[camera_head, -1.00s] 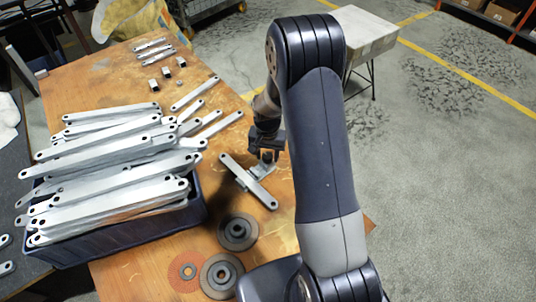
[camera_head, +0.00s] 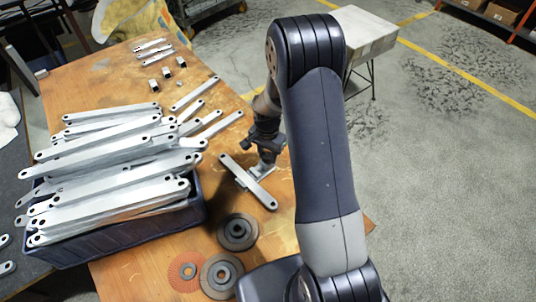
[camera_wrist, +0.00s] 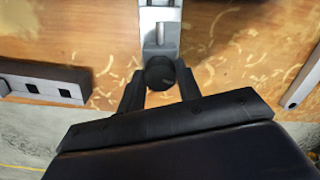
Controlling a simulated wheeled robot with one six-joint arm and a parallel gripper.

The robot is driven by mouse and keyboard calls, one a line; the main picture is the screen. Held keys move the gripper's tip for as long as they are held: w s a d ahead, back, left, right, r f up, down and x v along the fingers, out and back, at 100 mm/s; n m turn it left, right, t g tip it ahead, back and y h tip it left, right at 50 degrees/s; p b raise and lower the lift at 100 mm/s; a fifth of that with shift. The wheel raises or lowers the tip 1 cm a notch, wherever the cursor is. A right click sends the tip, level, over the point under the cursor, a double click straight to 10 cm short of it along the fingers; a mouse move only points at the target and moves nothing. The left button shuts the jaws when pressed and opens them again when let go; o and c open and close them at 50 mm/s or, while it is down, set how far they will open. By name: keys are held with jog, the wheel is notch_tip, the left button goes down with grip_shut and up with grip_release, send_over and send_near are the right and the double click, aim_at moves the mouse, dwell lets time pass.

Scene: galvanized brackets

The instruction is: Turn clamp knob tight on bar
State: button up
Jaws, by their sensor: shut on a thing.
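The clamp knob (camera_wrist: 160,72) is dark and round in the wrist view, at the lower end of a grey metal clamp (camera_wrist: 160,35). My gripper (camera_wrist: 159,84) has one finger on each side of the knob and is shut on it. In the head view my gripper (camera_head: 266,152) reaches down to the clamp (camera_head: 262,171), which sits at about the middle of a flat grey bar (camera_head: 266,199). The bar lies diagonally on the wooden table. The knob itself is hidden by the gripper in the head view, so its tightness cannot be told.
A dark blue bin (camera_head: 130,240) heaped with galvanized bars stands left of the clamp. Dark round discs (camera_head: 238,232) lie nearer me on the table (camera_head: 120,272). Small metal blocks (camera_head: 167,72) lie at the far end. A slotted part (camera_wrist: 45,82) shows left in the wrist view.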

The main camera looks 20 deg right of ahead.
jog(key=m, duration=0.6)
jog(key=shift+m, duration=0.3)
jog(key=m, duration=0.6)
jog(key=o, duration=0.8)
jog(key=shift+m, duration=0.4)
jog(key=shift+r, duration=0.1)
notch_tip(320, 180, up, 6)
jog(key=p, duration=0.4)
jog(key=shift+f, duration=0.2)
